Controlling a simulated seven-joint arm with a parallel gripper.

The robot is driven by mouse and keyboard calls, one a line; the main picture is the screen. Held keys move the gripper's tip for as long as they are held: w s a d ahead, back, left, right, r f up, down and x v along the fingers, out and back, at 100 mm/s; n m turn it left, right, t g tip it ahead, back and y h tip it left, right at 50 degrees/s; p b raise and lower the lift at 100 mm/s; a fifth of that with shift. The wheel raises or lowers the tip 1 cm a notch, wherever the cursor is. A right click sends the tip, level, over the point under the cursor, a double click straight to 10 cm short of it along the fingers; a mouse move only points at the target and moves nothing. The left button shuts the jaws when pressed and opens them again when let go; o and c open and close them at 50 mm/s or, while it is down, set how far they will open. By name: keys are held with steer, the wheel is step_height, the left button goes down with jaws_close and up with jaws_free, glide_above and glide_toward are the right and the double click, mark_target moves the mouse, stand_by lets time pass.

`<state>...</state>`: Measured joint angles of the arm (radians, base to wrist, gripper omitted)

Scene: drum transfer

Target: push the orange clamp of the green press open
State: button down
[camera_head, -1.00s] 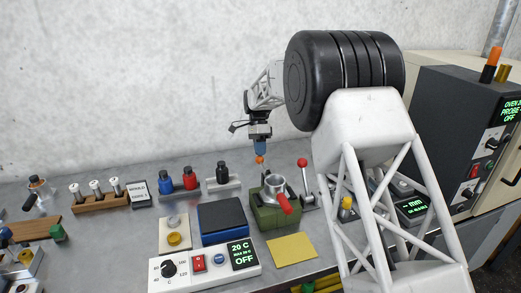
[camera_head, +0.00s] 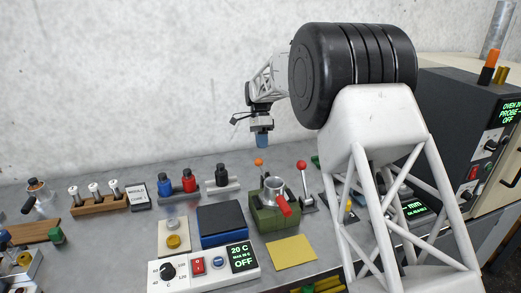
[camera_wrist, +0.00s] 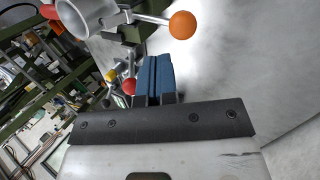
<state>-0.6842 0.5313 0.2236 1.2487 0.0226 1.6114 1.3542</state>
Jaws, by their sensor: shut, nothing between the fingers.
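The green press (camera_head: 268,218) stands on the bench with a grey metal cup (camera_head: 273,188) on top and a red handle (camera_head: 285,206) at its front. Its clamp's orange ball (camera_head: 259,162) sits on a thin rod rising behind and left of the cup. In the wrist view the orange ball (camera_wrist: 182,25) and its rod show at the top, beside the pale cup (camera_wrist: 88,14). My gripper (camera_head: 262,144) is shut and empty, its blue fingers pointing down just above the orange ball, with a small gap. The blue fingers (camera_wrist: 155,75) also show in the wrist view.
A red-knobbed lever (camera_head: 302,165) stands just right of the press. A blue box (camera_head: 221,222) is on the left, and a black-handled piece (camera_head: 222,177) on a grey block is behind it. A yellow pad (camera_head: 290,252) lies in front. The wall is behind.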

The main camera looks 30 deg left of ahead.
steer(key=w+a+r, duration=0.5)
steer(key=w, duration=0.1)
steer(key=shift+r, duration=0.3)
stand_by(0.7)
steer(key=s+d+r+n+y, duration=0.1)
steer(key=d+r, duration=0.3)
steer(key=d, duration=0.3)
steer(key=s+d+r+t, duration=0.1)
steer(key=d+r, duration=0.2)
steer(key=d, duration=0.5)
steer(key=s+d+r+n+y, duration=0.1)
steer(key=d+r, duration=0.3)
steer(key=d, duration=0.3)
steer(key=s+d+r+n+t, duration=0.1)
steer(key=s+d+r, duration=0.1)
steer(key=s+d, duration=0.6)
steer(key=s+d+r+n+t, duration=0.15)
steer(key=s+d, duration=0.25)
steer(key=d, duration=0.8)
steer(key=s+d+f+n+t+y, duration=0.1)
steer(key=s+d+f+t, duration=0.1)
steer(key=s+d, duration=1.35)
steer(key=s+d+f+n, duration=0.1)
steer(key=s+d+f, duration=0.3)
steer(key=s, duration=0.5)
steer(key=s+d+f+n+t, duration=0.1)
steer(key=s+d+f, duration=0.3)
steer(key=s, duration=0.6)
steer(key=shift+f, duration=0.75)
